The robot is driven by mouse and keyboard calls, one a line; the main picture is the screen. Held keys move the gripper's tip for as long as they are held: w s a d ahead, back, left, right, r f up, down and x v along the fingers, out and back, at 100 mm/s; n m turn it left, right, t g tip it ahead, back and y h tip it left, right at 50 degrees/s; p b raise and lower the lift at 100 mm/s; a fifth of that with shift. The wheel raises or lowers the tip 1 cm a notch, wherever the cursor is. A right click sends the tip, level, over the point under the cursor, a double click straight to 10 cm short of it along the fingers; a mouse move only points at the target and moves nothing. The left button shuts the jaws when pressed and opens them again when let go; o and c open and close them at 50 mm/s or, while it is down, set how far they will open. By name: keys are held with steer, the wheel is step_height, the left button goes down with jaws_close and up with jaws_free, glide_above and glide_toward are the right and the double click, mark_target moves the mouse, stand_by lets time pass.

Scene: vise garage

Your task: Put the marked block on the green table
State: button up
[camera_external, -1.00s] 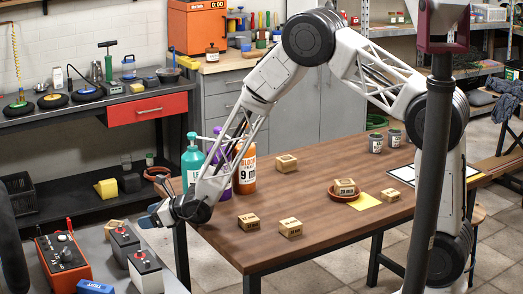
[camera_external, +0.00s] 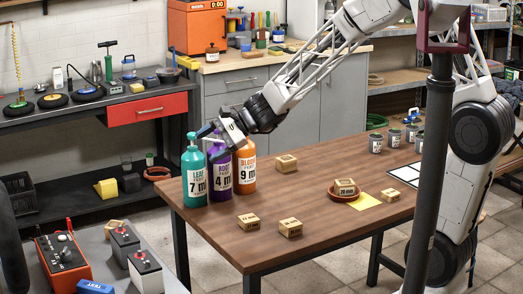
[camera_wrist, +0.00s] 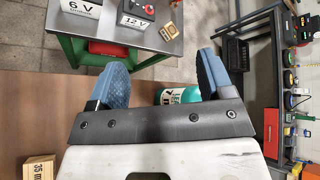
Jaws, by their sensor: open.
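A small wooden block (camera_external: 113,228) sits on the grey top of the green-framed table (camera_wrist: 73,48), beside the batteries. The block also shows in the wrist view (camera_wrist: 169,31). More wooden blocks with printed labels stand on the brown table: a front-left block (camera_external: 248,221), a front block (camera_external: 290,227), a back block (camera_external: 286,163) and one (camera_external: 345,186) on a red dish. I cannot tell which one is the marked block. My gripper (camera_external: 208,140) is open and empty, above the brown table's left end, close over the teal and purple bottles.
A teal bottle (camera_external: 194,175), a purple bottle (camera_external: 221,175) and an orange bottle (camera_external: 245,170) stand in a row under my gripper. Two batteries (camera_external: 145,272) (camera_external: 124,244) and a red box (camera_external: 62,265) crowd the green-framed table. A dark post (camera_external: 433,170) stands at right.

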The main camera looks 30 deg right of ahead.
steer(key=s+d+r+n+h, duration=0.2)
steer(key=s+d+n+h, duration=0.2)
steer(key=s+d, duration=0.6)
steer(key=s+d+r+n+h, duration=0.3)
steer(key=s+d+n+h, duration=0.1)
steer(key=s+d, duration=0.6)
steer(key=s+d+r+n+g+h, duration=0.1)
steer(key=s+d+r+n+h, duration=0.1)
steer(key=s+d, duration=0.8)
steer(key=shift+s+d+r+n+h, duration=0.3)
steer(key=shift+s+d+n+h, duration=0.1)
steer(key=shift+d+n+h, duration=0.65)
steer(key=shift+a, duration=0.1)
stand_by(1.7)
steer(key=shift+o, duration=0.8)
steer(key=shift+w, duration=0.1)
